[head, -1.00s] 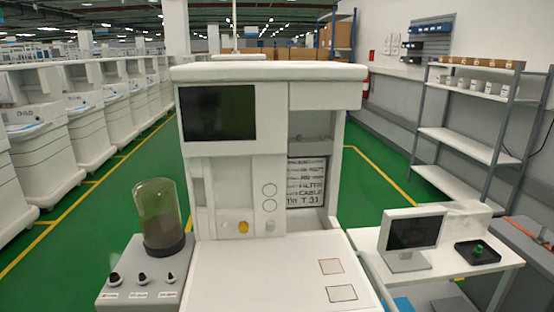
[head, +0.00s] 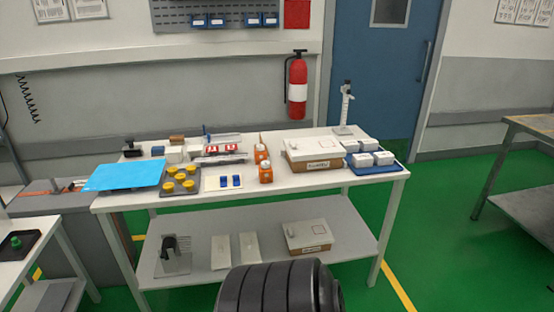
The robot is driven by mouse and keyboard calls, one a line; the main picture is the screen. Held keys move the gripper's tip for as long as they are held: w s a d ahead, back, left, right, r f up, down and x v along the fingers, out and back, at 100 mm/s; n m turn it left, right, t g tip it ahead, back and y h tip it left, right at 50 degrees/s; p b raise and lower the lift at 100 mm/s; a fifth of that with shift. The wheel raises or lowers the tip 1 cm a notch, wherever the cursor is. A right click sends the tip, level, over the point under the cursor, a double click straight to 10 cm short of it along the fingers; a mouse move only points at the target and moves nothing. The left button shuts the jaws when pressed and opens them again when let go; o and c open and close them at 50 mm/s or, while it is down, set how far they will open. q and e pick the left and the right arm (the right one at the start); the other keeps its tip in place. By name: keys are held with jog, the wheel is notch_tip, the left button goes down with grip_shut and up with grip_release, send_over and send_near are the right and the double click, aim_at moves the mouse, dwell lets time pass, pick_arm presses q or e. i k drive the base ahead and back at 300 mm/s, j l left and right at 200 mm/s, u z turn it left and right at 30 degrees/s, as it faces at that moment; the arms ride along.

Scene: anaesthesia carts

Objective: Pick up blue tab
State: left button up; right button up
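Two small blue tabs, a left one (head: 224,182) and a right one (head: 237,181), lie side by side on a pale square card (head: 211,186) near the front edge of the white table (head: 310,185). They sit between a grey tray of yellow round pieces (head: 166,189) and an orange-and-white bottle (head: 266,173). Neither of my grippers shows. A black ribbed round part, which seems to belong to my arm, stands at the bottom middle, well in front of the tabletop.
A blue sheet (head: 125,176) lies at the table's left. A cardboard box (head: 312,153) and a blue tray with white boxes (head: 375,169) stand at the right. The lower shelf (head: 350,243) holds several items. Green floor is open at the right.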

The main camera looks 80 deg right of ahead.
aim_at(237, 182)
jog(key=l+z, duration=0.1)
jog(key=z, duration=2.75)
jog(key=j, duration=0.1)
